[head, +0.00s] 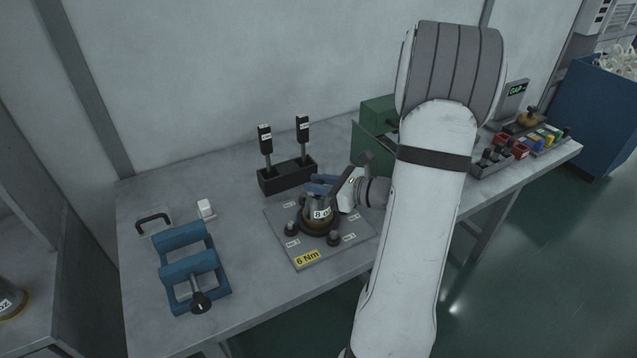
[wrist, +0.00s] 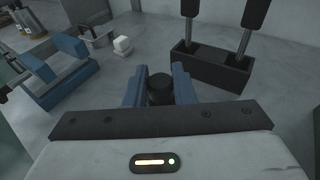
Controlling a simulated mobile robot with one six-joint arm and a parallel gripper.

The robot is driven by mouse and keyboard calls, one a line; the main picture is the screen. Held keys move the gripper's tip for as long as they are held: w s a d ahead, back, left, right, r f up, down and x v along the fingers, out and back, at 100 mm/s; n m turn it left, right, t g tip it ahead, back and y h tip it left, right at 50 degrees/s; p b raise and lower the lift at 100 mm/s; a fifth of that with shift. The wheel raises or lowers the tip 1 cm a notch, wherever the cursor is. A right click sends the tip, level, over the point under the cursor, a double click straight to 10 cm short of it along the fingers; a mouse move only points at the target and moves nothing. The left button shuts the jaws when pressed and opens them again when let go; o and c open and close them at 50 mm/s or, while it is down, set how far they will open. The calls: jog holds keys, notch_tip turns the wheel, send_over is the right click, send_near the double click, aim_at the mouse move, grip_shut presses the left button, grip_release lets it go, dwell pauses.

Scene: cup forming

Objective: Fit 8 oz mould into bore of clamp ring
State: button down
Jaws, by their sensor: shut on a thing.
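The 8 oz mould (head: 321,213) is a metal body with a white label, upright over the clamp ring. Its dark top knob (wrist: 160,88) shows between the blue fingers in the wrist view. My gripper (head: 320,184) is shut on the mould from above. The dark clamp ring (head: 305,229) lies around the mould's foot on a grey plate (head: 287,253) with a yellow "6 Nm" label. Black knobs stand around the ring on the plate. I cannot tell whether the mould sits fully in the bore, as its lower edge is small and partly hidden.
A black holder (head: 286,175) with two upright torque drivers stands behind the plate. A blue cradle (head: 188,268), a black handle (head: 154,221) and a small white block (head: 206,209) are to the left. A green box (head: 376,125) stands behind my arm. The table's front left is clear.

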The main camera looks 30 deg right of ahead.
jog(key=shift+f+b, duration=0.65)
jog(key=shift+f, duration=0.2)
jog(key=c, duration=1.1)
grip_release()
jog(key=shift+c, duration=0.2)
jog(key=v, duration=0.8)
jog(key=shift+w+a, duration=0.1)
